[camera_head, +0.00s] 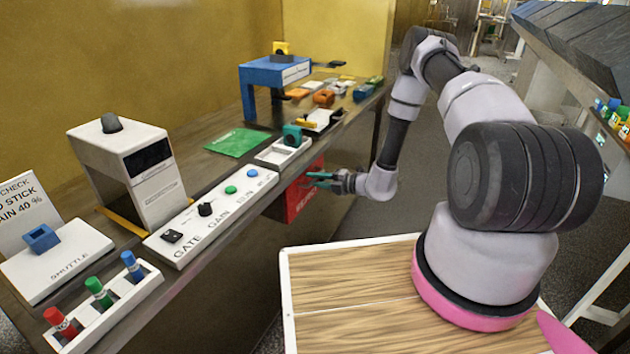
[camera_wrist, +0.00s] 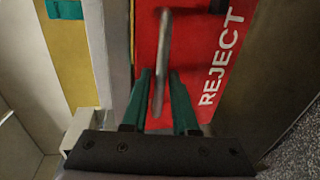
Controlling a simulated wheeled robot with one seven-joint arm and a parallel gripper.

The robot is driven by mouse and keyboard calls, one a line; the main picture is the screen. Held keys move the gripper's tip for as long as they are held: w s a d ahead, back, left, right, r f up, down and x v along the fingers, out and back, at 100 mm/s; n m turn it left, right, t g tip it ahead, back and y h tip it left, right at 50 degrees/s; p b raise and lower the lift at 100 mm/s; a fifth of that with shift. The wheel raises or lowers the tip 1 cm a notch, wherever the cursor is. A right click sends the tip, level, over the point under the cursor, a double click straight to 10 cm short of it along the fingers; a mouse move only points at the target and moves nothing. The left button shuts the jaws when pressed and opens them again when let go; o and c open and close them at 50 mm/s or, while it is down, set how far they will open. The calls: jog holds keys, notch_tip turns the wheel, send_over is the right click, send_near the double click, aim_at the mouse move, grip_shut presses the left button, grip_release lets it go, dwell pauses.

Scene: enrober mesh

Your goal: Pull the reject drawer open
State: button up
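The red reject drawer (camera_head: 303,192) is set under the edge of the bench, its lettering partly hidden in the head view. In the wrist view its red front (camera_wrist: 205,45) fills the middle, with "REJECT" in white. A grey bar handle (camera_wrist: 163,60) stands out from that front. My gripper (camera_head: 318,180) is at the drawer front. In the wrist view its green fingers (camera_wrist: 162,85) lie on either side of the handle, with a gap visible beside the bar. I cannot tell whether either finger touches it.
The bench top above holds a white control panel (camera_head: 210,213) with buttons, a white box-shaped machine (camera_head: 130,170), a blue stand (camera_head: 275,72) and a tray with red, green and blue sticks (camera_head: 105,305). Dark floor lies beyond the drawer. A grey sloped structure (camera_head: 580,40) stands at right.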

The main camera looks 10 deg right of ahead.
jog(key=shift+c, duration=0.4)
grip_shut()
dwell(1.0)
